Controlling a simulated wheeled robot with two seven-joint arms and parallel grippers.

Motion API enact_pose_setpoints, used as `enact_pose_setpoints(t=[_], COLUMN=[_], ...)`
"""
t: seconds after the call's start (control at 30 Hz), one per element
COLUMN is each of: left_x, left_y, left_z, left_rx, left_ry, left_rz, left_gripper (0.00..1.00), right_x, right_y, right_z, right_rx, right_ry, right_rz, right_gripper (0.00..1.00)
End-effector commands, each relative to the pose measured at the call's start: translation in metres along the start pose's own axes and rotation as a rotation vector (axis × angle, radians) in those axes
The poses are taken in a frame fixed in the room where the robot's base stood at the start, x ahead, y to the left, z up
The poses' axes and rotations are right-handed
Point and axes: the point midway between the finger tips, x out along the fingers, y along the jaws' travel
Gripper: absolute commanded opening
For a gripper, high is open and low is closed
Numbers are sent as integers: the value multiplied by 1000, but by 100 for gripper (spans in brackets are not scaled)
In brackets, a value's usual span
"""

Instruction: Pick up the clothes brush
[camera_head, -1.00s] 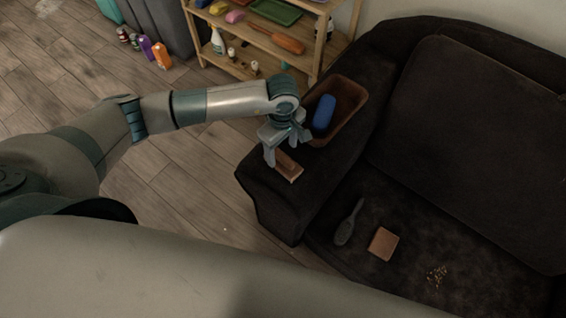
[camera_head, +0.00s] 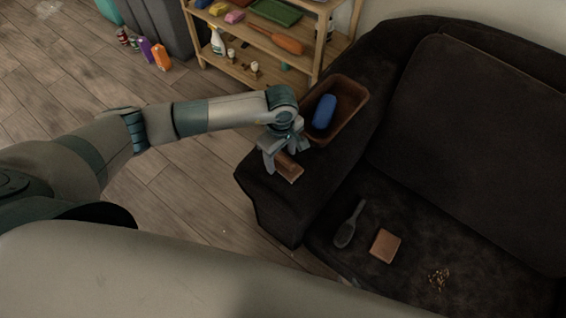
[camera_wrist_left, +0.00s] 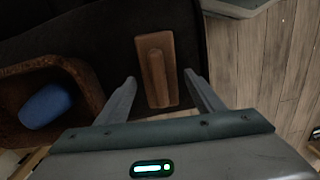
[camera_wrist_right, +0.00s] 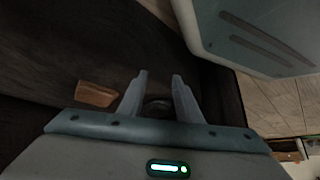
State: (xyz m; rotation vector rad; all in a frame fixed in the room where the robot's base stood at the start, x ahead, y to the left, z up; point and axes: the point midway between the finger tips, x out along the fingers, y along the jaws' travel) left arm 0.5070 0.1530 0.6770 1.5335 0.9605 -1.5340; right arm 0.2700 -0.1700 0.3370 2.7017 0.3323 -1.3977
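A brown wooden piece with a raised bar handle (camera_head: 290,171), brush-like, lies on the sofa's armrest. It also shows in the left wrist view (camera_wrist_left: 156,72), handle up. My left gripper (camera_head: 284,158) is open just above it, its fingers (camera_wrist_left: 160,82) apart on either side of the handle, with no visible grip. A dark long-handled brush (camera_head: 346,231) lies on the seat. Which of the two is the clothes brush I cannot tell for certain. My right gripper (camera_wrist_right: 158,75) is open and empty; a dark rounded shape (camera_wrist_right: 156,104) shows between its fingers.
A brown bin (camera_head: 351,107) holding a blue object (camera_head: 323,112) stands on the armrest behind the left gripper. A brown block (camera_head: 385,246) and crumbs (camera_head: 438,278) lie on the seat. A wooden shelf (camera_head: 262,66) stands behind.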

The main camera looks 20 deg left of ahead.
Motion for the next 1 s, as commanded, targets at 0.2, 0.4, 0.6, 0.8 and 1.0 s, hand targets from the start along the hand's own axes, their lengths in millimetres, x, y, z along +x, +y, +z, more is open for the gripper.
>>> enact_pose_setpoints(t=[0.2, 0.4, 0.6, 0.8, 1.0], left_x=[0, 0, -4, -17, -40], left_y=[0, 0, 0, 1, 1], left_z=[0, 0, 0, 0, -1], left_rx=[0, 0, 0, 1, 0], left_ry=[0, 0, 0, 1, 1], left_rz=[0, 1, 1, 2, 1], left_gripper=[16, 16, 16, 16, 16], right_x=[0, 0, -1, -6, -19], right_y=[2, 5, 6, 8, 12], right_z=[0, 1, 0, 14, 59], right_rx=[-1, -3, -4, -4, -2], right_ry=[-1, -2, -4, -43, -154], right_rz=[1, 4, 6, 8, 15], right_gripper=[31, 31, 31, 31, 31])
